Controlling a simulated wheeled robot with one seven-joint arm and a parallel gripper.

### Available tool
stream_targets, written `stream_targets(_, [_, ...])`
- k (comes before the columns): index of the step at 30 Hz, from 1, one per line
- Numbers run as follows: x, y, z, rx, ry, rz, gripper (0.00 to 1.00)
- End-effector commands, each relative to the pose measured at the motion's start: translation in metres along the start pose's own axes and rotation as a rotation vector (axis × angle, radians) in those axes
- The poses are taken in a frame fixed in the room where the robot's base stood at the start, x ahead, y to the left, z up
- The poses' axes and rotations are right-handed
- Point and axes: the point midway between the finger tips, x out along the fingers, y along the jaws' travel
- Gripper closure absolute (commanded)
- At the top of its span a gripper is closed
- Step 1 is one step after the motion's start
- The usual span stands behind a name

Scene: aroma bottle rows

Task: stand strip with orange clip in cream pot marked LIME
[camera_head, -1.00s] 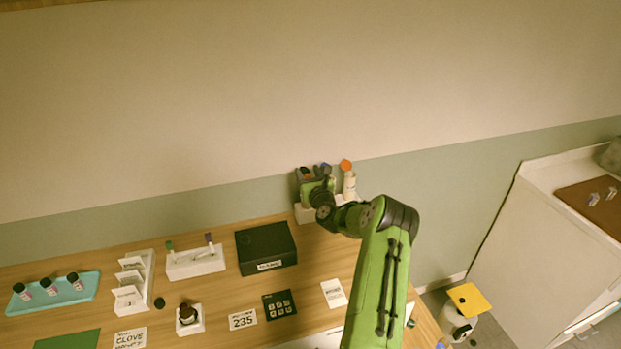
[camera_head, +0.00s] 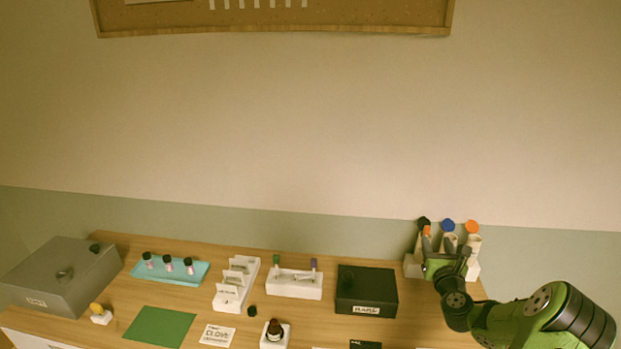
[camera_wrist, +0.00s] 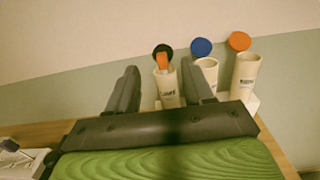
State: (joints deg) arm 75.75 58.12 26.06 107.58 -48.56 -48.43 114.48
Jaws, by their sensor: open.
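The strip's orange clip (camera_wrist: 162,62) shows at the mouth of the left cream pot (camera_wrist: 168,92), in front of a black disc; in the head view the clip (camera_head: 427,231) stands there too. The strip below it is hidden inside the pot. The pot carries dark print too small to read surely. My gripper (camera_wrist: 159,67) is open, its fingers apart on either side of the left pot in the wrist view, with no visible grip on the clip. In the head view my gripper (camera_head: 446,252) is in front of the pots and partly hides them.
A middle cream pot (camera_wrist: 208,70) has a blue disc (camera_wrist: 201,47) above it. A right cream pot (camera_wrist: 245,72) has an orange disc (camera_wrist: 239,41). Left of the pots stand a black box (camera_head: 366,290) and a white holder (camera_head: 294,285). The wall is close behind.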

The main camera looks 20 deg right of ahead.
Motion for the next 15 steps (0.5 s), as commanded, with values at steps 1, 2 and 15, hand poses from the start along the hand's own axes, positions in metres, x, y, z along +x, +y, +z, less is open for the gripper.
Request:
stream_targets(1, [0.0,0.0,0.0,0.0,0.0,0.0,0.49])
stream_targets(2, [0.0,0.002,0.001,-0.005,0.001,0.004,0.49])
stream_targets(15, [-0.087,0.253,0.057,-1.32,0.017,0.798,0.49])
